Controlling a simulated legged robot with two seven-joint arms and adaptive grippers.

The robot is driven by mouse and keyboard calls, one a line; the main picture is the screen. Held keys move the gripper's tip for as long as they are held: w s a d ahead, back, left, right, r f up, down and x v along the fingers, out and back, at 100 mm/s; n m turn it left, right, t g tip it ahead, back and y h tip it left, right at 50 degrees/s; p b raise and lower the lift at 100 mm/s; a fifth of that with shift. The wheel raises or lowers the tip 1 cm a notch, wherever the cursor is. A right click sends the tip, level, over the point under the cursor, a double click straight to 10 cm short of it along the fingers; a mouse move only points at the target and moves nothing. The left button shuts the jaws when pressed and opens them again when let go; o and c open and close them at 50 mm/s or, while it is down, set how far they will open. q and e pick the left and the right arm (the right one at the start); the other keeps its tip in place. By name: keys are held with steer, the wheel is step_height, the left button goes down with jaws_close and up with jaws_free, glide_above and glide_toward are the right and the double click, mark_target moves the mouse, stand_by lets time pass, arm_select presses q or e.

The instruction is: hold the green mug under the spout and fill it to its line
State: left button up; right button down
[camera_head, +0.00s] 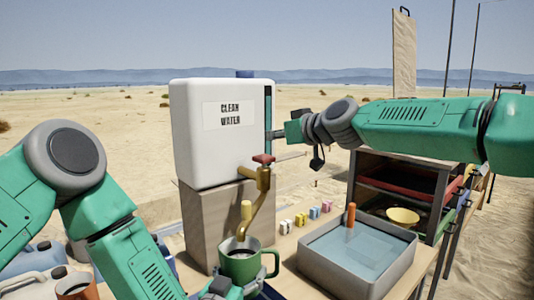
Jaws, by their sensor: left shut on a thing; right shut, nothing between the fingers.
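The green mug (238,268) is upright below the brass spout (257,199), whose lower end is at the mug's mouth. The mug's handle points right. Its inside looks dark at the bottom; I cannot tell the water level or see a fill line. My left gripper (236,289) is shut on the mug, low down, partly cut off by the frame's bottom edge. The white tank (207,152) marked "CLEAN WATER" stands on a block, with a red tap handle (263,158) above the spout. My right gripper (278,134) is shut and empty at the tank's right edge, above the handle.
A grey basin of water (391,272) with an orange-handled tool (350,215) stands right of the mug. Several small coloured blocks (300,219) lie behind it. A shelf rack (440,185) stands at the right. An orange mug (76,286) and pale jugs (32,284) are at the lower left.

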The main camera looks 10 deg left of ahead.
mark_target(267, 158)
steer(key=x, duration=0.2)
steer(key=shift+w+a+f, duration=0.1)
steer(key=shift+w+a, duration=0.05)
steer(key=shift+a, duration=0.1)
steer(key=shift+w+a+f, duration=0.15)
steer(key=shift+f, duration=0.05)
step_height(267, 158, down, 3)
steer(key=shift+f, duration=0.3)
